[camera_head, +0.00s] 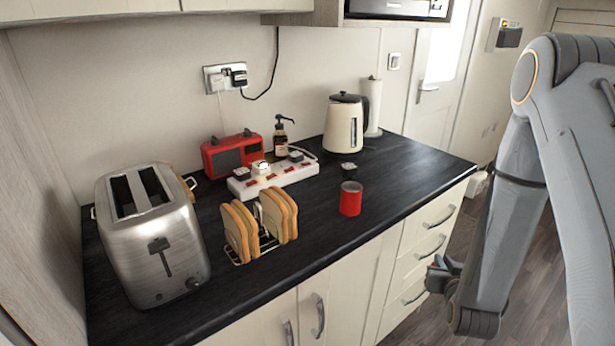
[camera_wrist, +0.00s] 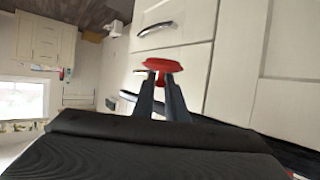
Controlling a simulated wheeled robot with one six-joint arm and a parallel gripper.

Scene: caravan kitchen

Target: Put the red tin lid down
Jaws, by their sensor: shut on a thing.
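My gripper (camera_wrist: 162,78) is shut on the red tin lid (camera_wrist: 162,65), which shows between and beyond its fingertips in the wrist view. In the head view my gripper (camera_head: 442,270) is low at the right, off the counter's front edge, level with the drawers. Only a small reddish bit of the lid shows there. A red tin (camera_head: 350,199) stands upright on the dark counter (camera_head: 320,238), near its front edge, up and to the left of my gripper.
Toast stands in a wire rack (camera_head: 240,262) left of the tin. A steel toaster (camera_head: 150,240) stands left. Counter right of the tin is clear.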

